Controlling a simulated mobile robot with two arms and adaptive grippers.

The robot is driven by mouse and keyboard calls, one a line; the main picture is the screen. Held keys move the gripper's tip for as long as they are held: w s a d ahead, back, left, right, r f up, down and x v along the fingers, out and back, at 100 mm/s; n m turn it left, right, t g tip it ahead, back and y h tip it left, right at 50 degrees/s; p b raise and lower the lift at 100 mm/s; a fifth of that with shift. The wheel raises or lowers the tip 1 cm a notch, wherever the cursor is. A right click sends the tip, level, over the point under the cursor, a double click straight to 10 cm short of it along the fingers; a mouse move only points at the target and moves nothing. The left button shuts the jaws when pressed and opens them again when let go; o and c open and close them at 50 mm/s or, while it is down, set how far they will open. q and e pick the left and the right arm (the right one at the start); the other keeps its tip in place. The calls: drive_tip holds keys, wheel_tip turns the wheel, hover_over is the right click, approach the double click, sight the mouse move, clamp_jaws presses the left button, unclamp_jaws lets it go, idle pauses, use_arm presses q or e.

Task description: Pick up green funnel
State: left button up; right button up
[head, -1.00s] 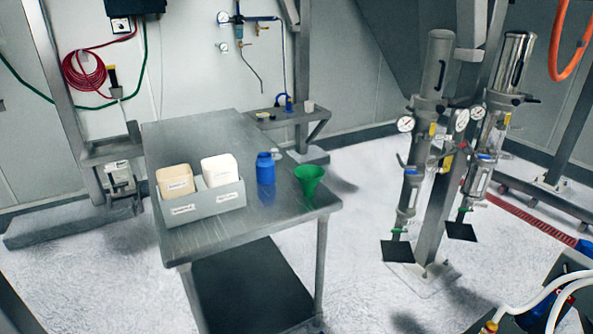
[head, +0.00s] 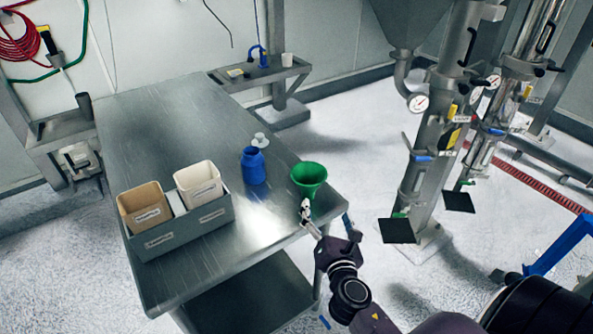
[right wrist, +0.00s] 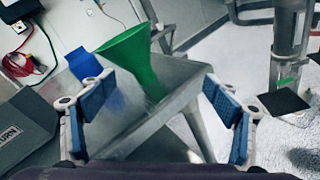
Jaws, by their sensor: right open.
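The green funnel (head: 309,178) stands at the right edge of the steel table (head: 140,105), its wide mouth up. In the right wrist view the funnel (right wrist: 132,62) shows ahead, between the fingers and nearer the left one. My right gripper (head: 327,219) is open and empty, just in front of the funnel in the head view. Its blue-padded fingers are spread wide in the right wrist view (right wrist: 160,105), and I see no contact with the funnel. My left gripper is out of view.
A blue bottle (head: 253,167) stands left of the funnel, with a pale cap-like piece (head: 260,140) behind it. A grey tray (head: 180,228) holds a tan container (head: 145,208) and a white container (head: 199,184). Steel columns with gauges (head: 418,103) stand right of the table; floor between is clear.

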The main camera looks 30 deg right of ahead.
sight(306, 171)
drive_tip(key=w+r+n, duration=0.1)
drive_tip(key=n, duration=0.1)
drive_tip(key=w+a+r+n+t+y, duration=0.1)
drive_tip(key=n, duration=0.1)
drive_tip(key=w+r+n+t, duration=0.1)
drive_tip(key=r+n, duration=0.1)
drive_tip(key=shift+a+n, duration=0.3)
drive_tip(key=shift+w, duration=0.35)
drive_tip(key=x, duration=0.5)
drive_tip(key=p+x, duration=0.1)
drive_tip(key=x, duration=0.1)
drive_tip(key=shift+w+f, duration=0.2)
drive_tip(key=shift+f, duration=0.1)
drive_tip(key=shift+s, duration=0.1)
drive_tip(key=c, duration=1.3)
